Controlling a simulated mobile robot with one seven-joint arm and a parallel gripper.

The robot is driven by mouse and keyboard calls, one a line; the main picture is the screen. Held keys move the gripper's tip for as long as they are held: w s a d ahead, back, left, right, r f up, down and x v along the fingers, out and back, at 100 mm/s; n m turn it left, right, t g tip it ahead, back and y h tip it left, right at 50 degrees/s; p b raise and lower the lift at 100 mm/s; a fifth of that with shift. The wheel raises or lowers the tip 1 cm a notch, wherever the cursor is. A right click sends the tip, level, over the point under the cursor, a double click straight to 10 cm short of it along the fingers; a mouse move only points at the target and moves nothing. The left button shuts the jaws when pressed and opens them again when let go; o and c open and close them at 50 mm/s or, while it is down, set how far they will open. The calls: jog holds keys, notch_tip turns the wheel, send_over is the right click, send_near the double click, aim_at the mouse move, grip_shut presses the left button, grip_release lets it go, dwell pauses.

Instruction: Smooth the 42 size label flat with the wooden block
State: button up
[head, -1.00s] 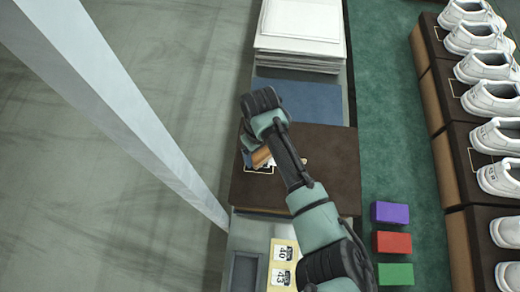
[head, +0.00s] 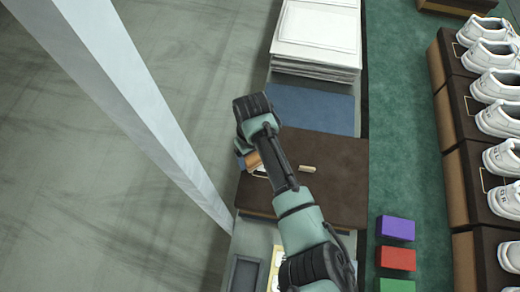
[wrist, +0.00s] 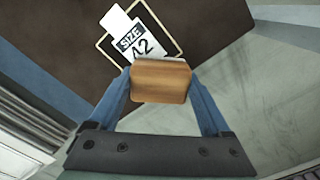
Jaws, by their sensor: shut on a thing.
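My gripper (wrist: 165,92) is shut on the wooden block (wrist: 160,80), its blue fingers on either side. The white 42 size label (wrist: 138,40) lies on the dark brown box lid (wrist: 210,28), inside a thin pale outline, in the wrist view. The block covers the label's lower edge in that view; I cannot tell whether it touches the label. In the head view the block (head: 254,160) is over the left part of the lid (head: 335,190), and my arm hides most of the label.
A small cream piece (head: 307,168) lies on the lid right of my arm. A blue panel (head: 315,108) and white stacked sheets (head: 318,35) are behind. Purple (head: 396,228), red (head: 398,258) and green (head: 398,285) blocks stand right. A pale post (head: 130,110) rises left.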

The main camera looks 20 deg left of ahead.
jog(key=shift+w+d+f+p, duration=0.1)
jog(key=shift+d+p, duration=0.15)
jog(key=shift+d, duration=0.4)
jog(key=shift+w+d+r+p, duration=0.15)
jog(key=shift+d+p, duration=0.1)
jog(key=shift+d, duration=0.45)
jog(key=shift+w+d+f+p, duration=0.15)
jog(key=shift+d+p, duration=0.1)
jog(key=shift+d, duration=0.4)
notch_tip(320, 180, up, 6)
jog(key=p, duration=0.6)
notch_tip(320, 180, up, 3)
jog(key=p, duration=0.3)
jog(key=shift+p, duration=0.3)
